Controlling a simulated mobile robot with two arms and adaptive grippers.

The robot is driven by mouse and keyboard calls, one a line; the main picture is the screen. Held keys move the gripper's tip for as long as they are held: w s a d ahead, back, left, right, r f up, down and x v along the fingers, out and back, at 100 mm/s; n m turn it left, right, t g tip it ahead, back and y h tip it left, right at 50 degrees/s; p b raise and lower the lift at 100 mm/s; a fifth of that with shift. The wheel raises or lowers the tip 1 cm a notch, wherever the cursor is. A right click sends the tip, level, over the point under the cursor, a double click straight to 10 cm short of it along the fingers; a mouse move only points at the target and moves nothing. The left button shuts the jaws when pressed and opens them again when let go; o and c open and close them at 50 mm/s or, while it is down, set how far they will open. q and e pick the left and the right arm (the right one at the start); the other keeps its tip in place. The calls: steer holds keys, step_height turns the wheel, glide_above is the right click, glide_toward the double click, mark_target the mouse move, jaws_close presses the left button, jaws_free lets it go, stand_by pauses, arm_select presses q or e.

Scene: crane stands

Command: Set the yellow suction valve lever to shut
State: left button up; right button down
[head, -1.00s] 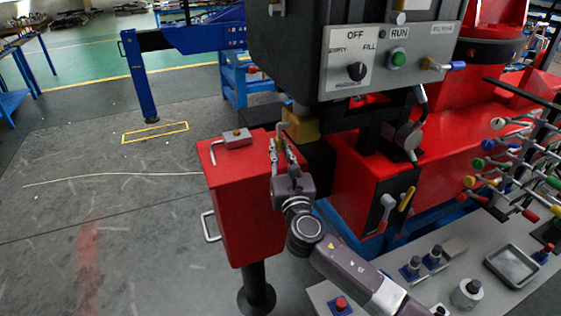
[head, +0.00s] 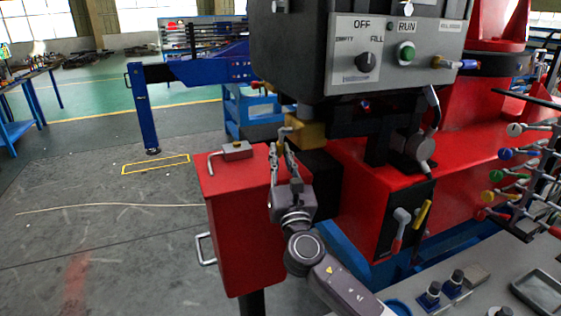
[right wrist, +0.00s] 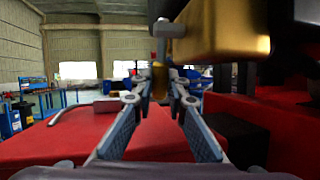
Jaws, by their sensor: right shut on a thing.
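A brass-coloured valve block (head: 306,131) sits under the dark control box. It also shows in the right wrist view (right wrist: 225,28). A lever (head: 283,133) with a grey arm hangs down at its near left side. In the right wrist view its yellow grip (right wrist: 159,77) points down between my fingertips. My right gripper (head: 281,150) is shut on this grip, above the back right of the red box. The fingers hide part of the grip. In the right wrist view, the gripper (right wrist: 160,90) has a finger on each side of it. My left gripper is not in view.
The red box (head: 241,225) stands close below and left of my right gripper, with a grey bent-handled piece (head: 235,151) on top. The control box (head: 300,55) overhangs close by. Another yellow lever (head: 422,214) and a red-handled one (head: 398,232) are at right. Open floor lies left.

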steer(key=c, duration=1.9)
jaws_free()
steer(key=v, duration=1.2)
steer(key=shift+f, duration=0.1)
